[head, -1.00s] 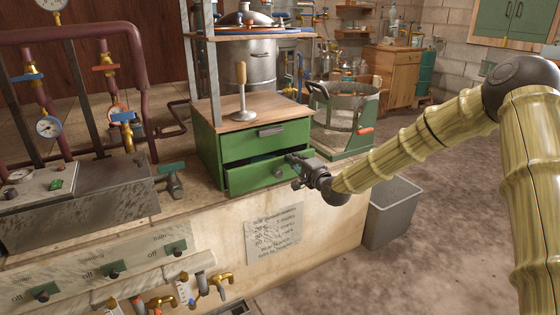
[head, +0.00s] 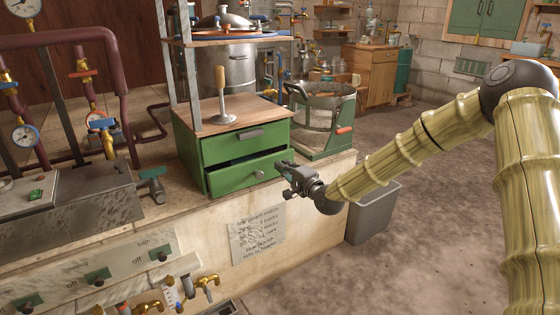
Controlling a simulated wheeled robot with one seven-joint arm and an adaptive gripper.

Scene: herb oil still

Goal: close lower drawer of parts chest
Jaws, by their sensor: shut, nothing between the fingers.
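The green parts chest (head: 190,150) with a wooden top stands on the stone bench. Its upper drawer (head: 240,141) is shut and has a bar handle. Its lower drawer (head: 225,180) stands partly open, with a dark gap above its front and a round knob (head: 259,174). My gripper (head: 279,166) is shut and empty, in front of the right end of the lower drawer's front, right of the knob. I cannot tell whether the fingertips touch the drawer. The gripper hides part of that end.
A masher-like tool (head: 222,100) with a wooden handle stands on the chest. A green-framed basket stand (head: 322,120) is close behind my gripper. Valves and pipes (head: 100,125) are at left. A grey bin (head: 372,212) stands below my arm; the floor at right is clear.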

